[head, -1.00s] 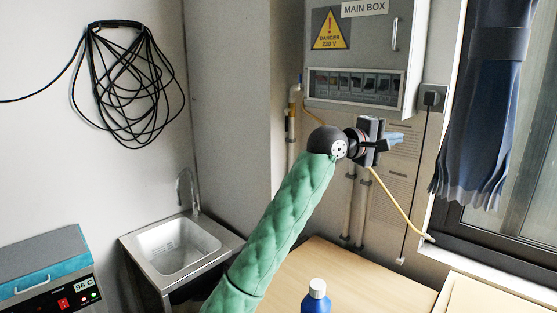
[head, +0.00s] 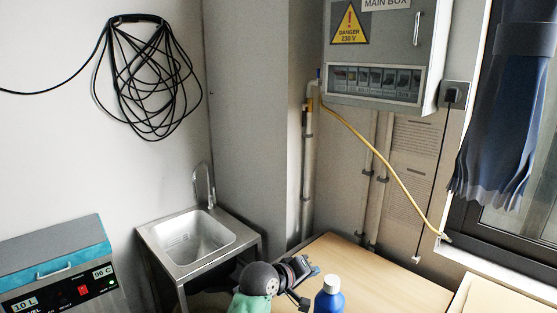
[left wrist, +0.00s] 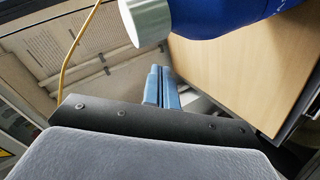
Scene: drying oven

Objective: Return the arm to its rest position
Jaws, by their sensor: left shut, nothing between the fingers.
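My left gripper (head: 308,271) is low in the head view, beside the table's left part, with its arm coming up from the bottom edge. In the left wrist view its two blue fingers (left wrist: 161,88) are together with nothing between them. A blue bottle with a white cap (head: 329,298) stands just right of the gripper in the head view, and it fills the top of the left wrist view (left wrist: 222,14). The gripper and the bottle look close but apart. My right gripper is not in view.
A wooden table (head: 390,277) has clear room right of the bottle. A metal sink (head: 195,240) stands to the left, and a water bath with a teal lid (head: 62,262) is at the far left. A main box (head: 385,50) and a yellow cable (head: 385,168) are on the back wall.

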